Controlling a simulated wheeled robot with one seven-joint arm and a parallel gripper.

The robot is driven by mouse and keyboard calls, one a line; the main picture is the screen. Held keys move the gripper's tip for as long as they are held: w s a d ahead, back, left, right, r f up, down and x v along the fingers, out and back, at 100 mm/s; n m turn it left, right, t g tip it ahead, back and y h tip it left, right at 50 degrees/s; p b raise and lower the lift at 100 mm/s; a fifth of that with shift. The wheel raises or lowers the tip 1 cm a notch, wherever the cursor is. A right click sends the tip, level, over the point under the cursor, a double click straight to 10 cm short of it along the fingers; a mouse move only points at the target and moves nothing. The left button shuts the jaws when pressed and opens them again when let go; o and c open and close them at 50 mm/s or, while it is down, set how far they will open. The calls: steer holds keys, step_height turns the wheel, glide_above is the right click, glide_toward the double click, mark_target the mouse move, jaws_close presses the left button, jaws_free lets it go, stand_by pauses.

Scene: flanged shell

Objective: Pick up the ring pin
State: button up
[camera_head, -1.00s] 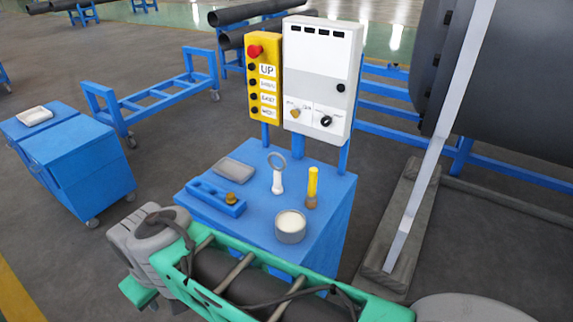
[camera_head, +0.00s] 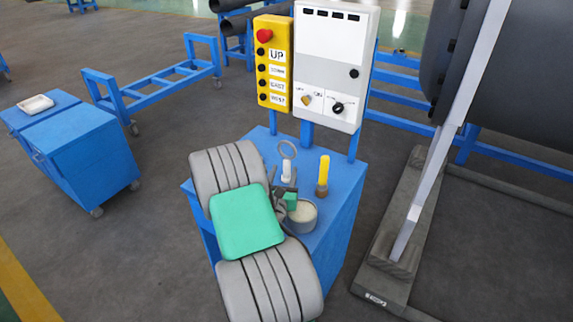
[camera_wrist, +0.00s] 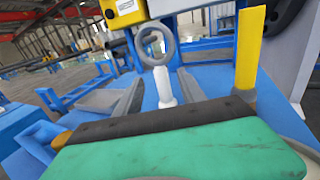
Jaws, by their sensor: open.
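The ring pin (camera_head: 287,168) stands upright on the blue cabinet top, with a grey ring above a white stem. In the wrist view the ring pin (camera_wrist: 165,86) shows between the two grey fingers, its ring above them. My gripper (camera_head: 284,188) is open in front of the pin, on the near side of it. In the wrist view my gripper (camera_wrist: 160,75) has a finger on each side of the stem, with gaps visible. I cannot tell whether the fingertips reach as far as the pin. The pin's foot is partly hidden by my gripper.
A yellow-handled tool (camera_head: 323,174) stands close right of the pin, and a round tin (camera_head: 304,217) sits in front of it. A control panel (camera_head: 333,65) and yellow button box (camera_head: 273,64) rise behind. My arm covers the cabinet's left part.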

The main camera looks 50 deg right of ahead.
mark_target(287, 163)
steer(key=p+x, duration=0.2)
steer(key=x, duration=0.3)
steer(key=shift+w+d+r, duration=0.1)
steer(key=shift+d, duration=0.25)
steer(key=shift+w+d, duration=0.2)
steer(key=shift+d, duration=0.1)
steer(key=shift+c, duration=0.6)
jaws_close()
